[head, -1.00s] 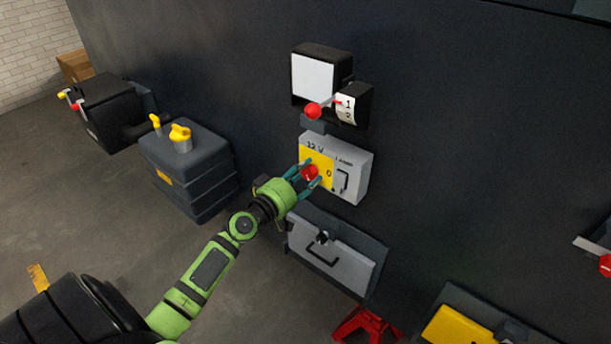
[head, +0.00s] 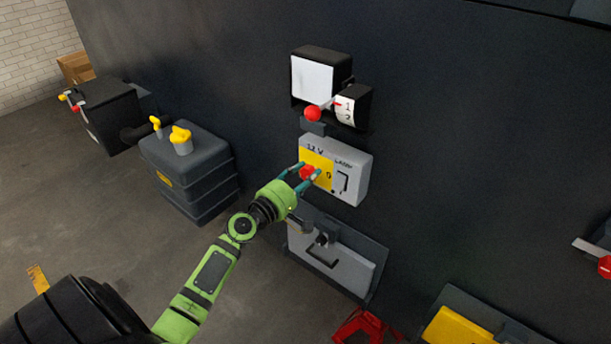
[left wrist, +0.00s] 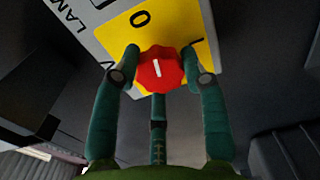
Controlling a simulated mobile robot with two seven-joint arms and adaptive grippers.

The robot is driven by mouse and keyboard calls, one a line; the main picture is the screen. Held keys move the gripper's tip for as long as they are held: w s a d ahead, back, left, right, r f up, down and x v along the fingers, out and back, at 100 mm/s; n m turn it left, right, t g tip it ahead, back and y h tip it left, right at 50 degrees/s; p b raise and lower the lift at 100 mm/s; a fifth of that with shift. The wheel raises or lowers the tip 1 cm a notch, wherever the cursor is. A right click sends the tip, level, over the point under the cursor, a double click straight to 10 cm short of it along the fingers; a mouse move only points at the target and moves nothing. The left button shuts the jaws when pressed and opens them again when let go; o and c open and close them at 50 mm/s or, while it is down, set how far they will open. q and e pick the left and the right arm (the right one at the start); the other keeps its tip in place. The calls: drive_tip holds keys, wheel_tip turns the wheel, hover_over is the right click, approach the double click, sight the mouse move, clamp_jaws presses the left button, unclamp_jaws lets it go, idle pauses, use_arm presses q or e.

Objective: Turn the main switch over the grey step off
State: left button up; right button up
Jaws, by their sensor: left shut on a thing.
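The main switch is a red knob (head: 306,172) on the yellow plate of a grey box (head: 351,160) marked "12 V" and "LAMP". My left gripper (head: 307,172) is shut on this knob. The left wrist view shows the red knob (left wrist: 161,69) between the fingers of my left gripper (left wrist: 160,78), with a white line on its face. In that view the line points roughly toward the "0" above it; an "I" mark sits to the upper right. The grey step (head: 330,262), a panel with a dark handle, is below the box. My right gripper is out of view.
A red-ball lever (head: 313,114) by a "1/2" scale sits just above the box. A dark tank (head: 188,170) with yellow caps stands left. A red stand (head: 366,326) and yellow block (head: 457,327) are lower right.

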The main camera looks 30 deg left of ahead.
use_arm(q)
drive_tip(key=shift+a+r+n, duration=0.15)
drive_tip(key=shift+n, duration=0.45)
drive_tip(key=shift+a+r+n, duration=0.15)
drive_tip(key=shift+n, duration=0.45)
drive_tip(key=o, duration=1.1)
drive_tip(key=shift+f, duration=0.1)
drive_tip(key=shift+o, duration=0.2)
drive_tip(key=shift+a+f, duration=0.1)
drive_tip(key=shift+f, duration=0.1)
drive_tip(key=shift+s+f, duration=0.1)
drive_tip(key=shift+s, duration=0.25)
drive_tip(key=s, duration=1.1)
drive_tip(key=shift+a, duration=0.45)
